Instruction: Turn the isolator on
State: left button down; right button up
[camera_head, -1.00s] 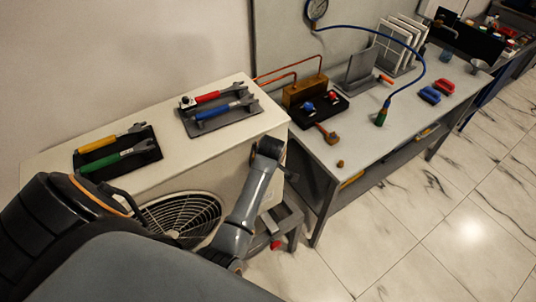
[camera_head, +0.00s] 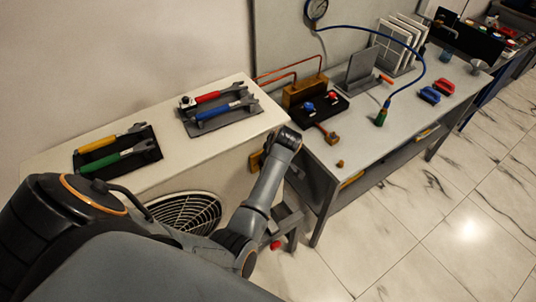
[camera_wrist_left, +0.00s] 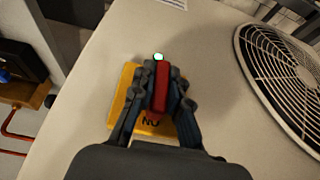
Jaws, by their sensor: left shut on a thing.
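The isolator (camera_wrist_left: 124,100) is a yellow plate with a red handle (camera_wrist_left: 161,88) on the side of the pale outdoor fan unit. In the left wrist view the handle lies lengthwise in the picture, and the word ON shows upside down at its near end. My left gripper (camera_wrist_left: 161,76) is shut on the red handle, one finger on each side. In the head view a yellow edge of the isolator (camera_head: 256,160) shows beside my left wrist, which hides the fingers. My right gripper is not in view.
The fan unit (camera_head: 240,158) carries trays of red, blue, yellow and green handled tools on top. Its fan grille (camera_wrist_left: 287,80) is right of the isolator in the wrist view. A grey workbench (camera_head: 365,155) with fittings and a blue hose stands to the right.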

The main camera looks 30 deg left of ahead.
pick_arm(q)
jog(key=c, duration=1.3)
grip_release()
jog(key=shift+w+a+r, duration=0.15)
jog(key=shift+a+r, duration=0.05)
jog(key=shift+a, duration=0.1)
jog(key=shift+f, duration=0.1)
notch_tip(320, 180, up, 10)
jog(key=shift+f, duration=0.1)
jog(key=shift+s, duration=0.2)
